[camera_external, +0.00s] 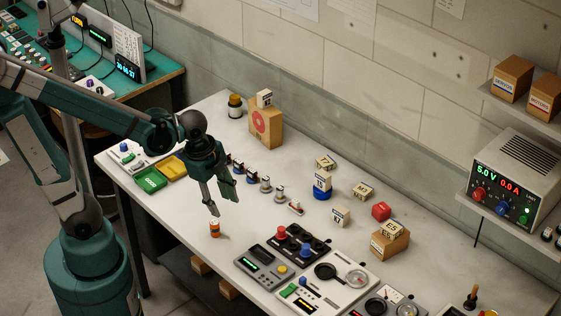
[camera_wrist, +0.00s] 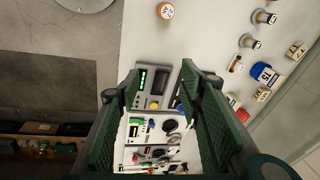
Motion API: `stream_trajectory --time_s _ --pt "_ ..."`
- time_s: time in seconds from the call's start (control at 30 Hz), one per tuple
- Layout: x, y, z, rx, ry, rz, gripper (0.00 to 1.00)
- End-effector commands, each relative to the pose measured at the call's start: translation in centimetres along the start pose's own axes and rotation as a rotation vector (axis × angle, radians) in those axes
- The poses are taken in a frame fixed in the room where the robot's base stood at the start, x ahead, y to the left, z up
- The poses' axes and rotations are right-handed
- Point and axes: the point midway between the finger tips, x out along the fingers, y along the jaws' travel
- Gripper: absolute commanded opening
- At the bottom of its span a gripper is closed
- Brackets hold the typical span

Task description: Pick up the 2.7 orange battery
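The small orange battery (camera_external: 214,229) stands upright near the front edge of the white bench, in the external view. In the wrist view the orange battery (camera_wrist: 165,11) is at the top edge, with a white top bearing a label too small to read surely. My gripper (camera_external: 222,207) hangs above the bench, just above and apart from the battery in the external picture. In the wrist view my gripper (camera_wrist: 160,74) has two green fingers spread wide with nothing between them. The battery lies beyond the fingertips there.
A grey meter (camera_external: 264,267) and control panels stand to the right of the battery. Green (camera_external: 150,179) and yellow (camera_external: 172,168) trays are at the left. Several small cylinders and labelled blocks, including a blue one (camera_external: 322,187), stand behind. The bench around the battery is clear.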

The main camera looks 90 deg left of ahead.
Motion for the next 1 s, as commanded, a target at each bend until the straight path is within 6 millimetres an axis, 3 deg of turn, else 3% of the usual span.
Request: stream_trajectory --time_s 0.2,0.5,0.7,1.0 --pt "4.0 -1.2 3.2 0.113 -0.053 0.063 0.37" --pt "8.3 -2.0 7.2 0.260 -0.092 0.157 0.37" --pt "9.6 -2.1 8.5 0.309 -0.099 0.191 0.37" --pt "9.7 -2.1 8.7 0.319 -0.100 0.197 0.37"
